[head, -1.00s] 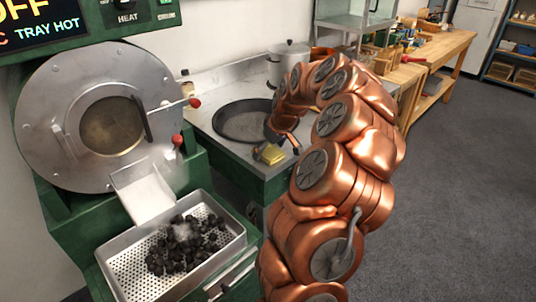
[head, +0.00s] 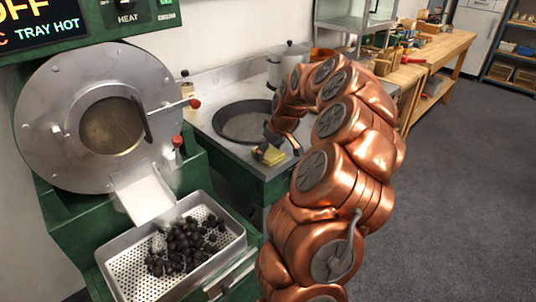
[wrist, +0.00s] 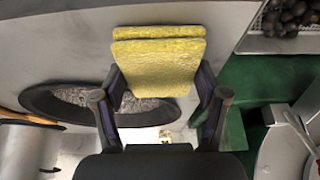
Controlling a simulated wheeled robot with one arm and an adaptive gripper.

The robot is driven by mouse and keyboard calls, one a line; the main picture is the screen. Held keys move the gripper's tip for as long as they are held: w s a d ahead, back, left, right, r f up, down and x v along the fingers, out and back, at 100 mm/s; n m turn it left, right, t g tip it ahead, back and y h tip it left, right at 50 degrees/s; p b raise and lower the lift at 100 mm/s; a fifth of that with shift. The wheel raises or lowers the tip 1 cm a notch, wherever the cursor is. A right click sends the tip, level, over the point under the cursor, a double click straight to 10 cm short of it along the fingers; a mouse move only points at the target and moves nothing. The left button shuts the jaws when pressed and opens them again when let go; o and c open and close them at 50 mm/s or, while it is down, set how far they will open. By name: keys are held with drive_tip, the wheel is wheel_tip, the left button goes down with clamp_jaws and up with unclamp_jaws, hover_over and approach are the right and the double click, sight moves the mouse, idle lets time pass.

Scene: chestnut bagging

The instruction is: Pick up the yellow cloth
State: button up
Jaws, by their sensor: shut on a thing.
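The yellow cloth (head: 274,157) is a small folded pad at the front edge of the grey counter, in front of the dark round pan. My gripper (head: 268,150) is at the cloth, pointing down. In the wrist view the cloth (wrist: 158,68) shows as stacked yellow layers between the two dark fingers of my gripper (wrist: 160,85). The fingers are shut on its left and right sides. I cannot tell whether the cloth is clear of the counter.
The dark pan (head: 243,122) lies just behind the cloth. The green roaster (head: 60,215) and its perforated tray (head: 122,268) of steaming dark chestnuts (head: 186,245) stand at left. A pot (head: 288,62) is behind. Open grey floor (head: 460,190) lies at right.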

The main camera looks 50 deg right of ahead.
sight(269, 151)
drive_tip(key=shift+r, duration=0.1)
drive_tip(key=shift+r+p, duration=0.3)
drive_tip(key=shift+p, duration=0.2)
drive_tip(key=shift+r+b, duration=0.55)
drive_tip(key=shift+r, duration=0.95)
drive_tip(key=shift+s+r, duration=0.1)
drive_tip(key=shift+r, duration=0.05)
drive_tip(key=s+a+b, duration=0.1)
drive_tip(key=s+a, duration=0.2)
drive_tip(key=s, duration=0.4)
drive_tip(key=s+a+r+b, duration=0.1)
drive_tip(key=s+a+b, duration=0.1)
drive_tip(key=s, duration=0.5)
drive_tip(key=shift+s+a+r, duration=0.15)
drive_tip(key=shift+a+r, duration=0.05)
drive_tip(key=shift+a, duration=0.65)
